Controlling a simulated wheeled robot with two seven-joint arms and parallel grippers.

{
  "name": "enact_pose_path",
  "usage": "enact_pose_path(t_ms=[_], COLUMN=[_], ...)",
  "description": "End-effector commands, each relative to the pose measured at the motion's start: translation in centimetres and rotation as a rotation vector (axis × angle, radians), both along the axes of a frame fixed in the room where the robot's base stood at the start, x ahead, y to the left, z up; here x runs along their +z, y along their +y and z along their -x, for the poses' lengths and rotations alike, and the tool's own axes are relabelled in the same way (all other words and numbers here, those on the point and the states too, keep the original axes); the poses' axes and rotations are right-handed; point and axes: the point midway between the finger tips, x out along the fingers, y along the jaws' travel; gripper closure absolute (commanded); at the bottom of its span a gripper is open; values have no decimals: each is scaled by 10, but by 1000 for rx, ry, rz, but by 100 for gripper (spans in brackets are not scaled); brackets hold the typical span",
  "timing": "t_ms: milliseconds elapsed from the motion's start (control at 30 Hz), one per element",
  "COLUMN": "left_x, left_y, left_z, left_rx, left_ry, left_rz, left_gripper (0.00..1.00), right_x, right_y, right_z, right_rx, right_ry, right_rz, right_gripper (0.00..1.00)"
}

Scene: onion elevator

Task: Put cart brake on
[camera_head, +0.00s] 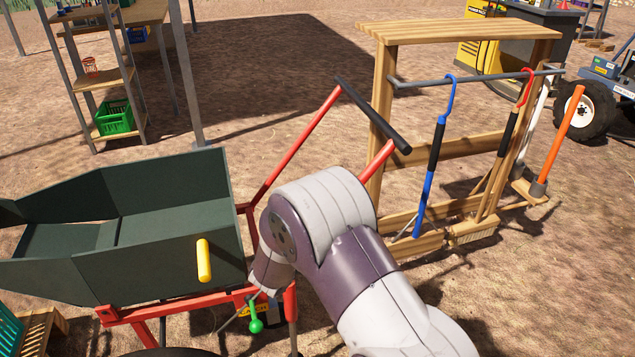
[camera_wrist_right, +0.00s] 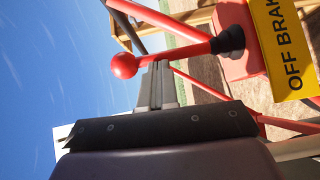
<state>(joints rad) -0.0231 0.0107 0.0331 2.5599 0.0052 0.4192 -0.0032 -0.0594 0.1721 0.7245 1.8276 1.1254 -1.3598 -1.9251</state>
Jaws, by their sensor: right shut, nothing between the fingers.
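The cart has a dark green tub (camera_head: 170,225), a red frame (camera_head: 180,305) and a black push bar (camera_head: 372,112). In the right wrist view a red brake lever (camera_wrist_right: 175,54) with a ball knob (camera_wrist_right: 124,65) comes out of a black boot (camera_wrist_right: 229,41) on a red housing. A yellow label (camera_wrist_right: 283,45) beside it reads "OFF BRAK", cut off by the edge. My right gripper (camera_wrist_right: 160,66) is shut and empty, its fingertips right at the lever's shaft near the knob; contact is unclear. In the head view my right arm hides the red lever and the gripper. My left gripper is out of view.
A green-knobbed lever (camera_head: 256,324) hangs low on the cart, and a yellow handle (camera_head: 204,260) is on the tub. A wooden tool rack (camera_head: 455,32) with hanging tools stands at the right. Shelves (camera_head: 104,80) stand at the back left. Open dirt ground lies between.

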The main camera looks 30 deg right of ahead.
Motion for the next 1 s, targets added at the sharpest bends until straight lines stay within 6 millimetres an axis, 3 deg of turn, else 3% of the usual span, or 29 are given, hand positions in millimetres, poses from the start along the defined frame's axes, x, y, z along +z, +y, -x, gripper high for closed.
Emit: enact_pose_path(t_ms=[33,300,600,1000], left_x=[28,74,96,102], left_y=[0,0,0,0], left_z=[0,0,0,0], left_rx=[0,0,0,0], left_ry=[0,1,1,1], left_rz=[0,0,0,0], left_gripper=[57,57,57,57], right_x=[17,14,8,5], right_y=[-4,-24,-36,-42], right_z=[1,6,9,10], right_rx=[-2,-3,0,0], right_ry=[-6,-57,-74,-77], right_rz=[-39,-247,-320,-317], right_gripper=[100,100,100,100])
